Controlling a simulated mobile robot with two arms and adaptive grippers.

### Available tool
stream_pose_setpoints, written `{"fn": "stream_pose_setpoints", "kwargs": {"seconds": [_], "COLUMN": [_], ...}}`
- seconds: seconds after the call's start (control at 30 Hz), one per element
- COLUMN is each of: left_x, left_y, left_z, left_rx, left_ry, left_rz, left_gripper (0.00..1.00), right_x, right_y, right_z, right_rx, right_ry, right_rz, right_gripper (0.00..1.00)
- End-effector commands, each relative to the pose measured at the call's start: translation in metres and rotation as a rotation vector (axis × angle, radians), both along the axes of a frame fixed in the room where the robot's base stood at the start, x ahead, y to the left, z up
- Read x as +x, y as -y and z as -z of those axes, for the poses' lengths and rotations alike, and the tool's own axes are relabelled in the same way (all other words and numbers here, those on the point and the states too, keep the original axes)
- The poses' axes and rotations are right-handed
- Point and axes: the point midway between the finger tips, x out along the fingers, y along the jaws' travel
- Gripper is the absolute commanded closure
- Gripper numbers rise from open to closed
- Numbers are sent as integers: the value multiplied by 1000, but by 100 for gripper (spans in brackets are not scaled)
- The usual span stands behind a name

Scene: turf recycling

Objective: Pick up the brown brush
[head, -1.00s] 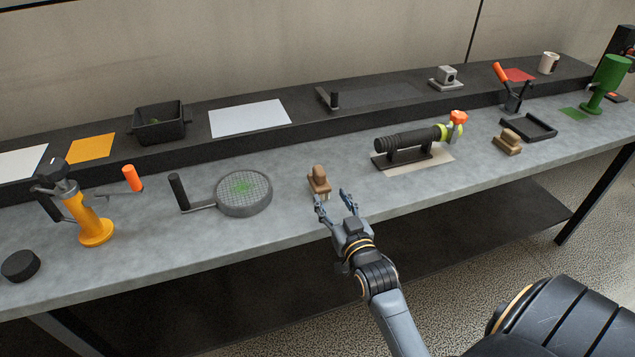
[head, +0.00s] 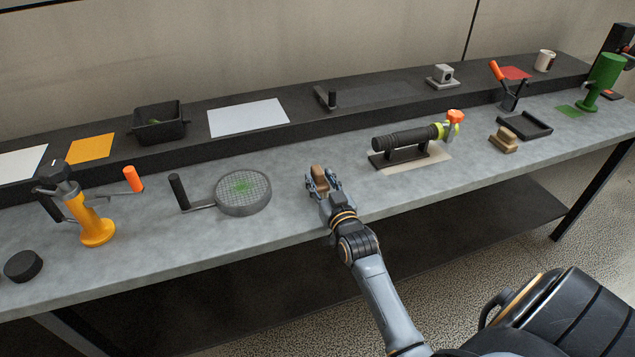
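A brown brush (head: 319,174) stands on the grey bench near its front edge, between the round sieve and the black cylinder on its stand. My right gripper (head: 322,182) is at the brush, with one finger on each side of it. The fingers are apart; whether they touch the brush cannot be told. The lower part of the brush is hidden by the gripper. A second brown brush-like block (head: 503,141) sits farther right on the bench. My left gripper does not show.
A round sieve (head: 243,206) with a handle lies left of the gripper. The black cylinder (head: 405,139) on a stand is to the right. A yellow device (head: 95,226) stands far left. A black bin (head: 159,127) is on the back ledge. Bare bench lies around the brush.

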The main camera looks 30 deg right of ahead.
Motion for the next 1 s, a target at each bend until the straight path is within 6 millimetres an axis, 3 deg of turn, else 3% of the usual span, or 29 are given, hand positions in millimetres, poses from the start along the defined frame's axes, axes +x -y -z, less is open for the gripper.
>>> {"fn": "stream_pose_setpoints", "kwargs": {"seconds": [0.03, 0.13, 0.17, 0.5, 0.67, 0.8, 1.0], "left_x": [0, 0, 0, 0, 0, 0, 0], "left_y": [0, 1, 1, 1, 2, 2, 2], "left_z": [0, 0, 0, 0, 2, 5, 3], "left_rx": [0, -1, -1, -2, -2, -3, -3], "left_ry": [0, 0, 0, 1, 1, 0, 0], "left_rz": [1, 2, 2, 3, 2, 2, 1], "left_gripper": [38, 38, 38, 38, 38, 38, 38], "right_x": [0, 0, 0, 0, 0, -2, -35], "right_y": [0, 0, 0, 0, 0, 0, -3], "right_z": [0, 0, 0, -2, -14, -36, -73], "right_rx": [0, 0, 0, 0, 0, -1, -3], "right_ry": [0, 0, 0, 2, 4, 7, 5], "right_rz": [0, 0, 0, 0, 0, 0, 1], "right_gripper": [78, 98, 100, 100, 100, 100, 100]}}
